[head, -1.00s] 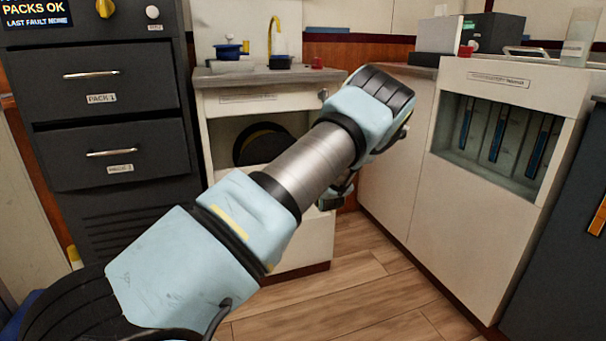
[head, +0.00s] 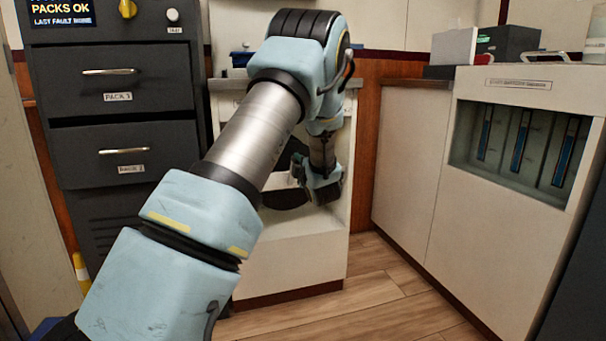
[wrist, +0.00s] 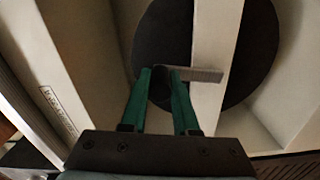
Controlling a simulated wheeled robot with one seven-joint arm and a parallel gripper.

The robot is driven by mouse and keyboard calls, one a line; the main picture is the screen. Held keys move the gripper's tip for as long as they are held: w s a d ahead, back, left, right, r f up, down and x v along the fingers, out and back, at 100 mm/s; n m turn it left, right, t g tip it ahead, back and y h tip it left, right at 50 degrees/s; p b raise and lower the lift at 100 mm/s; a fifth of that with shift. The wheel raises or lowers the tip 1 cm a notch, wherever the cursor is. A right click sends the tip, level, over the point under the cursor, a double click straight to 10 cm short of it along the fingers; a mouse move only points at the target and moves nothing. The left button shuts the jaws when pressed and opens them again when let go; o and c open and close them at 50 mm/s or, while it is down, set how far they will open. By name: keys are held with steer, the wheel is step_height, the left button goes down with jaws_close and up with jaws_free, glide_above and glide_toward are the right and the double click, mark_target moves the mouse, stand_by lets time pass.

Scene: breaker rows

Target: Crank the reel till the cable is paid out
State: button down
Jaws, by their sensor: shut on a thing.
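The reel is a dark round disc inside the open recess of the white cabinet. It shows in the wrist view (wrist: 255,60), with a pale bar across its face. In the head view a dark part of the reel (head: 285,198) shows beside my gripper, and my arm hides the rest. A grey ridged crank handle (wrist: 205,75) sticks out near the disc's middle. My gripper (wrist: 170,75) has its green fingers closed at the dark left end of this handle. My gripper (head: 318,190) also shows at the recess in the head view. I cannot make out any cable.
The white cabinet (head: 290,265) surrounds the reel, its recess walls close around my gripper. A dark drawer unit (head: 120,100) stands to the left. A white counter with a slotted bay (head: 520,145) stands to the right. Wooden floor (head: 390,300) is clear between them.

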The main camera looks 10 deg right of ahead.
steer(key=shift+s+a+n+b, duration=0.1)
steer(key=shift+a+n+b, duration=0.55)
steer(key=shift+n+b, duration=0.3)
steer(key=shift+a, duration=0.1)
steer(key=c, duration=0.7)
jaws_free()
steer(key=s, duration=0.3)
steer(key=s+d+p, duration=0.1)
steer(key=s, duration=0.3)
steer(key=s+p, duration=0.1)
steer(key=s, duration=0.2)
steer(key=shift+s+d, duration=0.2)
steer(key=shift+s, duration=0.15)
